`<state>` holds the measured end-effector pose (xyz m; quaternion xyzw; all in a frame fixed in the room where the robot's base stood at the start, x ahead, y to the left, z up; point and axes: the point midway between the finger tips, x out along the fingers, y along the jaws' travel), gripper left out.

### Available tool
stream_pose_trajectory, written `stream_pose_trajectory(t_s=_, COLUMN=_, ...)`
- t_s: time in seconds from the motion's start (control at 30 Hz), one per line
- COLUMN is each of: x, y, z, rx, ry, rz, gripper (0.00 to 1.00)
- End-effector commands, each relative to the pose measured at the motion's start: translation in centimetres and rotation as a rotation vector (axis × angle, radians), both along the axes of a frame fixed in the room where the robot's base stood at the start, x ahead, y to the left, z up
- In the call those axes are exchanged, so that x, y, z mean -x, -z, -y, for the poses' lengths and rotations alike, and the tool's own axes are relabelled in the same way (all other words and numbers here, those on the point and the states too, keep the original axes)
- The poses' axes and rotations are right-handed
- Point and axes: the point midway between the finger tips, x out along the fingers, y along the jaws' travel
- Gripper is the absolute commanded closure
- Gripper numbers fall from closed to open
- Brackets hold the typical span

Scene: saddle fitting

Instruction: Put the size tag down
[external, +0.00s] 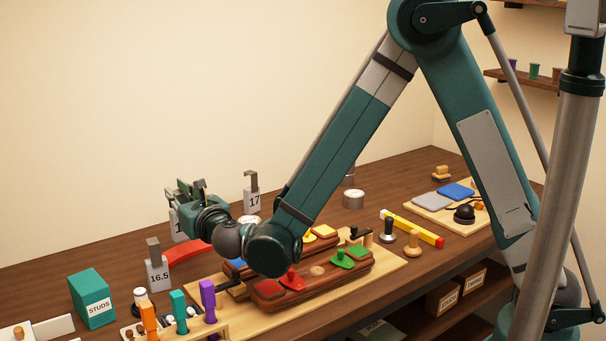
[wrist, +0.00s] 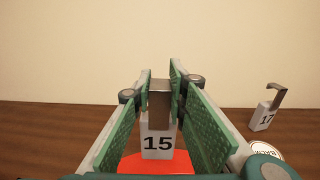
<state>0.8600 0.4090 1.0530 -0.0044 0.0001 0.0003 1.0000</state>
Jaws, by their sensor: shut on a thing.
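My gripper (wrist: 160,84) is shut on the metal hook of the size tag marked 15 (wrist: 157,143), a pale block that hangs upright below the fingers. In the external view my gripper (external: 192,190) is at the back left of the bench, and the tag (external: 178,229) shows partly behind my wrist. A red curved piece (wrist: 155,161) shows at the foot of the tag in the wrist view. I cannot tell whether the tag touches the bench. The 16.5 tag (external: 158,276) and the 17 tag (external: 252,201) stand to either side.
The saddle parts with coloured pads sit on a wooden board (external: 385,262) in front of my gripper. A green STUDS box (external: 92,300) and a rack with coloured-handled tools (external: 208,300) are at the front left. Bare bench (wrist: 55,130) lies left of the tag.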

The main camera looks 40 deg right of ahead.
Motion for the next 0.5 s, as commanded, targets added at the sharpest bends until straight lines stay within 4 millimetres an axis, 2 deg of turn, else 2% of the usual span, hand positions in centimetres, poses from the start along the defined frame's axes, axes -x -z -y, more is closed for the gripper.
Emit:
stream_pose_trajectory(t_s=0.17, x=0.0, y=0.5, z=0.0, rx=0.0, ry=0.0, rz=0.0, gripper=1.0)
stream_pose_trajectory(t_s=0.5, x=0.0, y=3.6, z=0.0, rx=0.0, ry=0.0, rz=0.0, gripper=1.0)
